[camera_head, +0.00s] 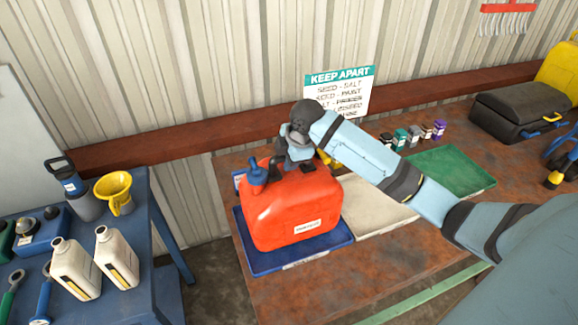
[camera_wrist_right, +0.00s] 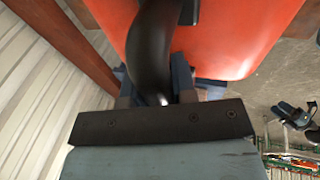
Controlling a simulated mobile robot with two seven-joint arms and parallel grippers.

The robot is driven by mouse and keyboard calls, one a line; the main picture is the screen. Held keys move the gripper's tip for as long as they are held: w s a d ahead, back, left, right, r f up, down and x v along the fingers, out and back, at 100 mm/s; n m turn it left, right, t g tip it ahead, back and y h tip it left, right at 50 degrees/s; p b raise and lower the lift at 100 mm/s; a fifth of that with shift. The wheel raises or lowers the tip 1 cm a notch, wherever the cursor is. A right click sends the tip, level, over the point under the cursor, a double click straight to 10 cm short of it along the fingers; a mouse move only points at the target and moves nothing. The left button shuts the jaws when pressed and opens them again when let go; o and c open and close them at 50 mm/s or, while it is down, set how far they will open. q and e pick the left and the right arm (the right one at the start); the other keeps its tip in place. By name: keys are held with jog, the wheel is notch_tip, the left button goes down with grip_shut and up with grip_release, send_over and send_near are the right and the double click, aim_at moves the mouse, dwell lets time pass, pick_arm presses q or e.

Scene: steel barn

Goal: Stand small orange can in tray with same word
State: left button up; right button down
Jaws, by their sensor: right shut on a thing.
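The orange can (camera_head: 290,208) is upright over the blue tray (camera_head: 244,252) on the rusty bench. It has a blue cap, a black handle and a white label whose word is too small to read. My right gripper (camera_head: 292,166) is shut on the can's black handle, which also shows between the fingers in the right wrist view (camera_wrist_right: 153,50). I cannot tell whether the can's base touches the tray. The blue tray has a pale label on its front, also unreadable. A white tray (camera_head: 372,205) and a green tray (camera_head: 455,168) lie to the right. My left gripper is not in view.
A "KEEP APART" sign (camera_head: 340,90) stands behind the bench. Several small bottles (camera_head: 413,137) stand behind the trays, and a black case (camera_head: 520,110) is at the far right. A blue table (camera_head: 140,220) at left holds two white bottles and a yellow funnel (camera_head: 117,193).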

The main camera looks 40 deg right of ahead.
notch_tip(320, 180, down, 2)
jog(key=shift+f, duration=0.4)
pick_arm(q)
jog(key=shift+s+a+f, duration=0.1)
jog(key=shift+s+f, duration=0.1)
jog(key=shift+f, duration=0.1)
pick_arm(e)
jog(key=c, duration=1.3)
grip_release()
jog(key=shift+f, duration=0.15)
jog(key=shift+c, duration=0.2)
jog(key=o, duration=0.4)
jog(key=shift+s, duration=0.1)
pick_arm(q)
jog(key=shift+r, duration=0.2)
pick_arm(e)
jog(key=shift+r, duration=0.2)
pick_arm(q)
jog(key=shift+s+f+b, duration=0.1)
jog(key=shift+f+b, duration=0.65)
jog(key=shift+b, duration=0.25)
pick_arm(e)
jog(key=a+v, duration=0.1)
jog(key=v, duration=1.1)
jog(key=shift+d, duration=0.45)
